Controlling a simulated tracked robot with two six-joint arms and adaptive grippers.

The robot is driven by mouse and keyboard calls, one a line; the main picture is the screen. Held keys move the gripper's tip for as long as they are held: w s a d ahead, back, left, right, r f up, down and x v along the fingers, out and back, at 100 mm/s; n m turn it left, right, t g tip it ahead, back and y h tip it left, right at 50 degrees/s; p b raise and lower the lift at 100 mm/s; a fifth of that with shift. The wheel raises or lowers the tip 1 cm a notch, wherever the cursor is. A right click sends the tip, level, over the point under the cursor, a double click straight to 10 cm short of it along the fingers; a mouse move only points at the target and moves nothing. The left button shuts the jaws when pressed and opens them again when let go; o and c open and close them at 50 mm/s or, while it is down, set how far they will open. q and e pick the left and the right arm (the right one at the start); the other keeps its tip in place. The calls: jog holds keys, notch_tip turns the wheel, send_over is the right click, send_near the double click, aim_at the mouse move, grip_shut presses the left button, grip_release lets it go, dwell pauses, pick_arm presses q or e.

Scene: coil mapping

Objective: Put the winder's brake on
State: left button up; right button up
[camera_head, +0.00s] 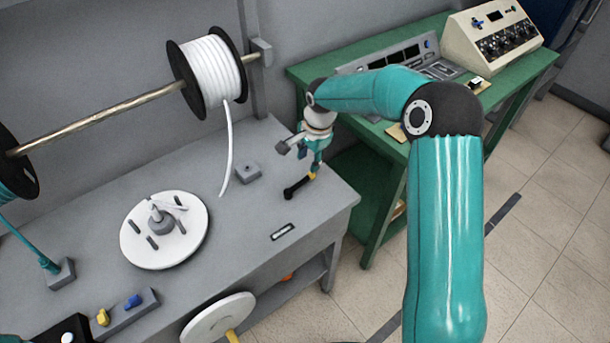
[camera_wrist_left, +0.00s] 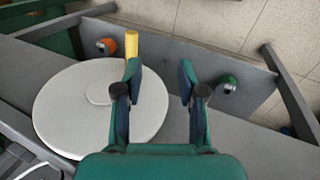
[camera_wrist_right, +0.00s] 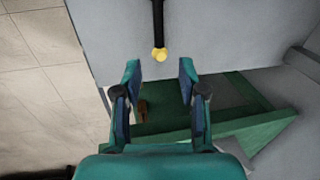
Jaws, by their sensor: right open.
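The brake lever, a black bar with a yellow knob (camera_head: 298,187), lies on the grey bench near its right end. Its yellow knob (camera_wrist_right: 159,54) also shows in the right wrist view, ahead of my fingertips and between their lines. My right gripper (camera_head: 316,163) is open and empty, just beyond the knob in the head view; I cannot tell if they touch. The winder's white disc (camera_head: 165,230) with several pegs lies on the bench. In the left wrist view, my left gripper (camera_wrist_left: 160,85) is open beside the yellow handle (camera_wrist_left: 131,45) of a white handwheel (camera_wrist_left: 75,120).
A white cable reel (camera_head: 212,70) hangs on a rod above the grey bench (camera_head: 255,215). A small grey block (camera_head: 248,172) sits near the lever. A green table (camera_head: 515,80) with instruments stands behind my right arm. A block with yellow and blue parts (camera_head: 125,312) is at front left.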

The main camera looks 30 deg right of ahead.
aim_at(304, 179)
jog(key=f, duration=0.3)
jog(key=w+f+p, duration=0.1)
jog(key=f, duration=0.2)
jog(key=w+f+p, duration=0.1)
jog(key=f, duration=0.3)
jog(key=shift+a, duration=0.1)
grip_shut()
